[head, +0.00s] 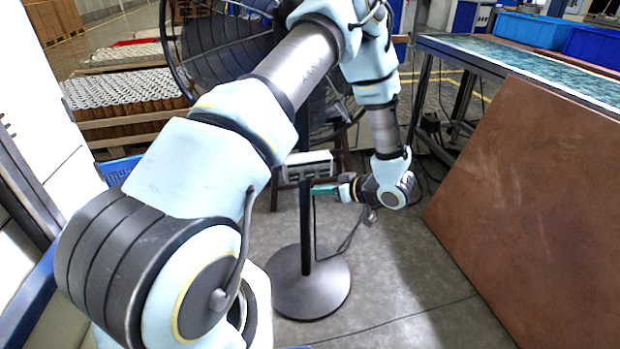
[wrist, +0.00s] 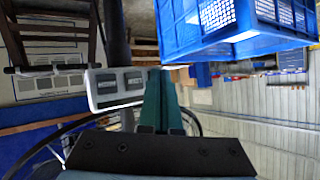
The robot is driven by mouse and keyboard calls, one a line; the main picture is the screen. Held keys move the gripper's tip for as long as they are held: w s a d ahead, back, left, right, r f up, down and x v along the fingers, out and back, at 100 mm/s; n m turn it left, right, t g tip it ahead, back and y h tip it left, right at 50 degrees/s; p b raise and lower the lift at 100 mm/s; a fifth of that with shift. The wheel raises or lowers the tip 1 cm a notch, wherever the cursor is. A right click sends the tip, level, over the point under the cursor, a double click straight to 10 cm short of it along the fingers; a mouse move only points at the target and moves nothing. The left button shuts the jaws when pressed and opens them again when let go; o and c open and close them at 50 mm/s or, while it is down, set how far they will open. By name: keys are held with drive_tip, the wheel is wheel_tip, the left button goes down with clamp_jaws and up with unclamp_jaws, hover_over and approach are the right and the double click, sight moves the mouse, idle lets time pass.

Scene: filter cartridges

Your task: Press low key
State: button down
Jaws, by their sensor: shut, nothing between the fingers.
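In the wrist view the panel (wrist: 96,101) shows two dark rectangular keys, one nearer the left (wrist: 107,86) and one nearer the fingers (wrist: 133,80). I cannot tell from these frames which is the low key. My gripper (head: 315,190), with teal fingers, points left just below the panel's right end in the head view. In the wrist view the gripper (wrist: 160,76) is shut and empty, its fingers beside the panel's right end. I cannot tell whether they touch it.
The post stands on a round dark base (head: 310,288) on the grey floor. A brown board (head: 530,190) leans at the right against a table (head: 530,62). Blue crates (wrist: 205,22) show in the wrist view.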

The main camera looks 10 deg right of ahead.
sight(305, 178)
drive_tip(key=shift+w+a, duration=0.15)
drive_tip(key=shift+w, duration=1)
drive_tip(key=shift+w+a, duration=0.15)
drive_tip(key=shift+w, duration=0.95)
drive_tip(key=shift+w, duration=0.1)
drive_tip(key=shift+w+p, duration=0.3)
drive_tip(key=shift+p, duration=0.05)
drive_tip(key=shift+w+a, duration=0.1)
drive_tip(key=shift+w, duration=0.3)
idle(0.7)
drive_tip(key=shift+s, duration=0.1)
drive_tip(key=shift+s+p, duration=0.5)
drive_tip(key=shift+s, duration=0.25)
drive_tip(key=shift+s+d+p, duration=0.2)
drive_tip(key=shift+s+p, duration=0.2)
drive_tip(key=shift+s, duration=0.85)
drive_tip(key=shift+s+d+p, duration=0.2)
drive_tip(key=shift+s+p, duration=0.2)
drive_tip(key=shift+s, duration=0.8)
